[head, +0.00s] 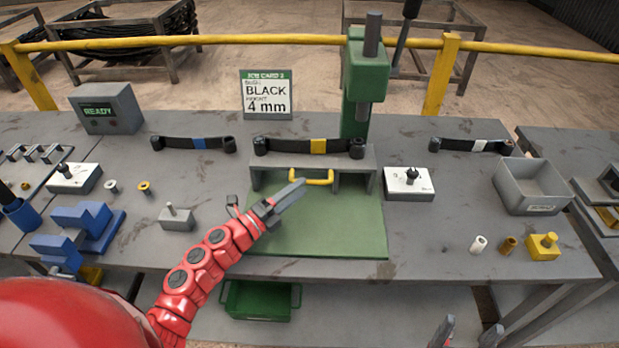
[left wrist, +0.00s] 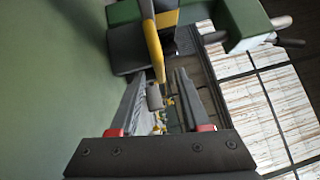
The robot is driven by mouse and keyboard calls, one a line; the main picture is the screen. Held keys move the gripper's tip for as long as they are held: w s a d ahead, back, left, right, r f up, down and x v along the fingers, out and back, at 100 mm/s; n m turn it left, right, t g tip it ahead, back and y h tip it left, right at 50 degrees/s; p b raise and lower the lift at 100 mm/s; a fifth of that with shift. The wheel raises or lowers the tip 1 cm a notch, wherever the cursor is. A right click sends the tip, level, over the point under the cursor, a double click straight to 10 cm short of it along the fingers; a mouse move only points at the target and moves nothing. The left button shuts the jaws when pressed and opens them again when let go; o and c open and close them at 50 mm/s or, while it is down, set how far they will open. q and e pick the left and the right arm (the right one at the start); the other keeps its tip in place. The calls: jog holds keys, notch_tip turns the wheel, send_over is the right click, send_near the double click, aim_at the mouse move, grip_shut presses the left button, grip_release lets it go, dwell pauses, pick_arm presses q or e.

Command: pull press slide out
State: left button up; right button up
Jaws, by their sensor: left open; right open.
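The green press (head: 365,85) stands at the back middle of the table, above a grey housing (head: 258,178) on a green base plate (head: 340,228). A yellow U-shaped handle (head: 322,182) sits at the housing's front opening; the slide behind it is mostly hidden. My left gripper (head: 297,190) is open, just in front of the handle's left part. In the left wrist view, the yellow handle (left wrist: 154,48) lies at the tips of my open left gripper (left wrist: 157,80); I cannot tell whether it is between the fingers. My right gripper (head: 470,332) is open and empty at the bottom edge.
A card reading BLACK 4 mm (head: 266,95) stands behind. Black bands (head: 193,143) lie along the back. A grey bin (head: 532,187), white-topped block (head: 409,184) and small bushings (head: 479,243) are at right. Blue fixtures (head: 95,222) and a grey block (head: 176,220) are at left.

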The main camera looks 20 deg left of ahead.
aim_at(309, 182)
pick_arm(q)
jog(key=shift+p+x, duration=0.3)
jog(key=shift+x, duration=1.9)
grip_shut()
